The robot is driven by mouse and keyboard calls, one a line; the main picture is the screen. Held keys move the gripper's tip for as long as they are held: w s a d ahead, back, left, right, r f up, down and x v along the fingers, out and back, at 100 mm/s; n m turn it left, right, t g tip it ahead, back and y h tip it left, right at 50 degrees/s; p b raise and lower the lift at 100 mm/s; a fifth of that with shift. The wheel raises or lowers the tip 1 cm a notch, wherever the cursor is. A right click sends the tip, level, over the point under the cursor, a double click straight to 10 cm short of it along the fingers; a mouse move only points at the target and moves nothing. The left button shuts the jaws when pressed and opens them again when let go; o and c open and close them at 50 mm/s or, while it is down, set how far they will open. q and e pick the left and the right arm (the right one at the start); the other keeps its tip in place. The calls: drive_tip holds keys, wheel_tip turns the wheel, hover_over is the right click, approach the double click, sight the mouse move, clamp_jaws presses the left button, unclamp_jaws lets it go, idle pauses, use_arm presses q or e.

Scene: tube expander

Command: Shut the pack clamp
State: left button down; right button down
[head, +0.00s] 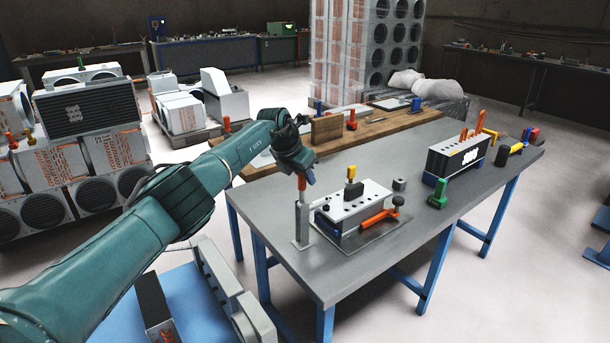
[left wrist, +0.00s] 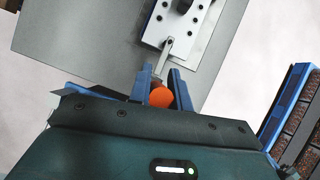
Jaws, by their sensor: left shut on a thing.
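The pack clamp (head: 302,224) is a grey upright post at the left end of a white block with holes (head: 345,210). Its orange handle (head: 301,184) points up. My left gripper (head: 302,174) is at the top of this handle. In the left wrist view the blue fingers of my left gripper (left wrist: 161,82) are shut on the orange handle (left wrist: 161,97). A grey lever (left wrist: 164,55) runs from there toward the white block (left wrist: 182,20). The fingers partly hide the handle. My right gripper is in neither view.
The grey table (head: 395,165) has blue legs. A black-and-white box (head: 455,157), a green clamp (head: 438,194) and a small grey cube (head: 399,185) stand to the right. A black knob with a yellow top (head: 352,182) rises from the block. A wooden bench (head: 375,135) lies behind.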

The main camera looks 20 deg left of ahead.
use_arm(q)
drive_tip(key=c, duration=1.3)
unclamp_jaws()
drive_tip(key=shift+w, duration=0.1)
drive_tip(key=b+v, duration=0.1)
drive_tip(key=v, duration=1.2)
drive_tip(key=shift+r, duration=0.1)
